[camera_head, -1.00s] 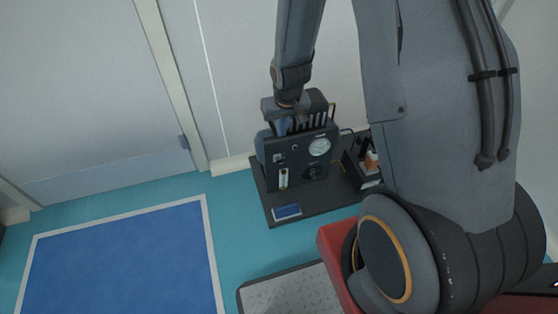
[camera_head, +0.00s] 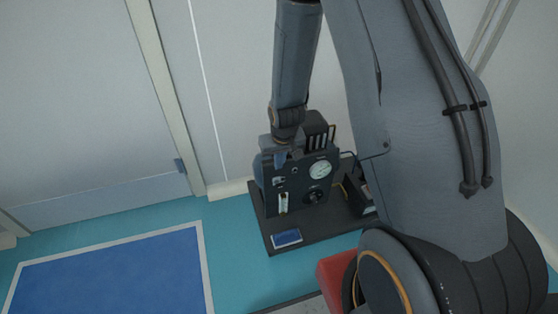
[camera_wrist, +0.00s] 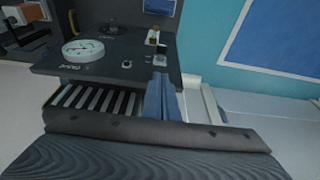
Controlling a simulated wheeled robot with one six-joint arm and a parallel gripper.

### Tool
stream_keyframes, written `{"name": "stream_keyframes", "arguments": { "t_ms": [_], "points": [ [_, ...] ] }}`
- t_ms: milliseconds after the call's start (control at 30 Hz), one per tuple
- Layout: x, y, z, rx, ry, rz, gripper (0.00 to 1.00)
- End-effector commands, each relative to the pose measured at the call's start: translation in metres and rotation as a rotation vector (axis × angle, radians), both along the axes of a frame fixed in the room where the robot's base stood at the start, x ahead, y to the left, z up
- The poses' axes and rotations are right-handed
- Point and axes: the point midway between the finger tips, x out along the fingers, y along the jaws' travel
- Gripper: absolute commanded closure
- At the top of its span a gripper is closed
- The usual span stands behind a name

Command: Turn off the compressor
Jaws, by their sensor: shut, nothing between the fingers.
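The compressor (camera_head: 299,190) is a dark box with a front panel, standing on a dark base plate. Its panel bears a round white gauge (camera_head: 320,170), a dark knob (camera_head: 316,197), a clear flow tube (camera_head: 283,203) and a small light switch (camera_head: 278,181). In the wrist view the switch (camera_wrist: 160,59) lies just beyond my fingertips, with the gauge (camera_wrist: 83,49) to the left. My gripper (camera_wrist: 161,82) is shut and empty, its blue fingers together at the panel's edge. It also shows in the head view (camera_head: 281,161). I cannot tell whether the fingers touch the switch.
A blue label plate (camera_head: 286,238) lies on the base plate's front. A red block (camera_head: 336,268) stands at front right beside my arm. The wall (camera_head: 238,90) is close behind the compressor. Teal floor with a blue marked area (camera_head: 110,270) is clear at left.

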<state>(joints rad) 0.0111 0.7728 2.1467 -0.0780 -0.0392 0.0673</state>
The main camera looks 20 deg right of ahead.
Motion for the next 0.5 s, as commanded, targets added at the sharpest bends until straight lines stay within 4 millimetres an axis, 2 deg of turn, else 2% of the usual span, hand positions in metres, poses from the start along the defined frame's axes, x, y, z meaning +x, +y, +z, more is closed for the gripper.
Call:
{"name": "stream_keyframes", "arguments": {
  "t_ms": [33, 200, 500],
  "points": [
    [0.002, 0.0, -0.012, 0.0, 0.003, 0.0, 1.0],
    [0.01, 0.0, -0.042, 0.0, 0.002, 0.0, 1.0],
    [-0.008, 0.0, -0.07, 0.0, 0.002, -0.001, 1.0]
  ]
}}
